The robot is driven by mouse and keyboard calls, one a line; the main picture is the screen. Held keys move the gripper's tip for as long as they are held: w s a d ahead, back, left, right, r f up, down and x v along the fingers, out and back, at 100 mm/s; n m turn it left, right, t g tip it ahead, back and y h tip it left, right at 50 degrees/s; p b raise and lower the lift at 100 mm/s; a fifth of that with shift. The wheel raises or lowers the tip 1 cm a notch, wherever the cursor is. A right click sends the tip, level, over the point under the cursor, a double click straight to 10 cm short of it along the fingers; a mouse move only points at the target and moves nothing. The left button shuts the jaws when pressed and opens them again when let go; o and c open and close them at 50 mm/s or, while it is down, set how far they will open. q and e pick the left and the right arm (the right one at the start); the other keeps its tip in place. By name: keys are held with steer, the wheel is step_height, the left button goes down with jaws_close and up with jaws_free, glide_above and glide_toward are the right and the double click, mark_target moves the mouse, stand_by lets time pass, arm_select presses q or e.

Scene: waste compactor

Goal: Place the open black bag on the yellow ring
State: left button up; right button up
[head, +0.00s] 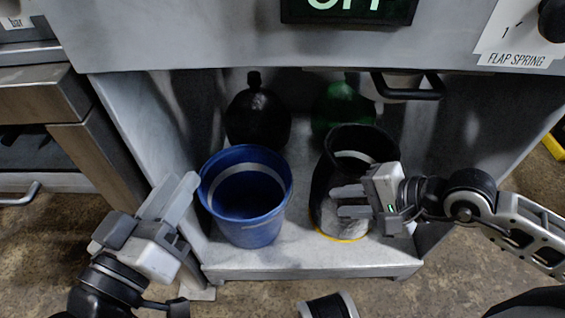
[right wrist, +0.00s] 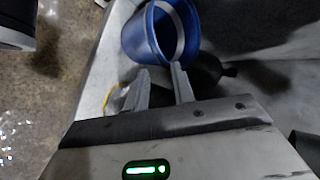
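The open black bag (head: 348,141) stands upright on the right side of the compactor floor, its mouth facing up. A yellow ring (head: 341,238) shows as a thin arc at the front of the bag's base; the rest is hidden, so I cannot tell how well they line up. My right gripper (head: 338,201) is in front of the bag's lower right side, its two fingers apart. In the right wrist view the fingers (right wrist: 162,79) have a gap with nothing clearly held. My left gripper (head: 184,188) is left of the blue bucket, away from the bag; its finger gap is unclear.
A blue bucket (head: 246,226) stands left of the bag, also in the right wrist view (right wrist: 142,40). Metal side walls and a black handle (head: 408,91) above bound the space.

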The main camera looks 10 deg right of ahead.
steer(key=s+a+r+m+t+y, duration=0.2)
steer(key=a+r+m+y, duration=0.4)
steer(key=a+r+m, duration=0.3)
steer(key=w+r+n+t+h, duration=0.1)
steer(key=r+n+t+h, duration=0.15)
steer(key=n, duration=0.95)
steer(key=w+d+r+n+t+h, duration=0.1)
steer(key=n+t, duration=0.3)
steer(key=n, duration=0.7)
steer(key=w+r+n+t+h, duration=0.1)
steer(key=w+r+n+t, duration=0.15)
steer(key=n, duration=0.95)
steer(key=a+m+g, duration=0.1)
steer(key=m, duration=0.3)
steer(key=s+a+f+m, duration=0.1)
steer(key=a+m, duration=0.1)
steer(key=m, duration=0.2)
steer(key=s+a+f+m+g, duration=0.1)
steer(key=m, duration=0.4)
steer(key=shift+s+a+f+g+y, duration=0.2)
steer(key=shift+s+a+g+y, duration=0.05)
steer(key=shift+a+g+y, duration=0.1)
